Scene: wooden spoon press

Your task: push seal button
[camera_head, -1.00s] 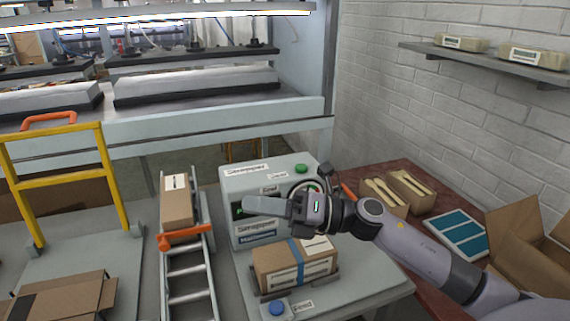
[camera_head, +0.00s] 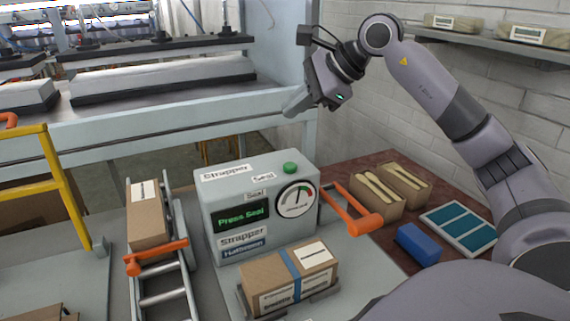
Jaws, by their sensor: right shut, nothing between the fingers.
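The strapper machine (camera_head: 222,200) is a grey-green box on the table. A green button (camera_head: 290,168) sits on its top beside a "Seal" label (camera_head: 264,177). Its front has a green "Press Seal" display (camera_head: 241,217) and a round gauge (camera_head: 296,199). A carton (camera_head: 262,270) with a blue strap (camera_head: 291,273) around it lies in front of the machine. My right gripper (camera_head: 293,105) is shut and empty, raised well above the button and apart from it. My left gripper is not in view.
An orange-handled lever (camera_head: 352,209) stands at the machine's right. Another carton (camera_head: 147,222) sits on the roller conveyor (camera_head: 162,284) at left. Boxes of wooden spoons (camera_head: 376,196), a blue block (camera_head: 418,244) and a teal-panelled tray (camera_head: 461,228) lie on the red-brown table at right.

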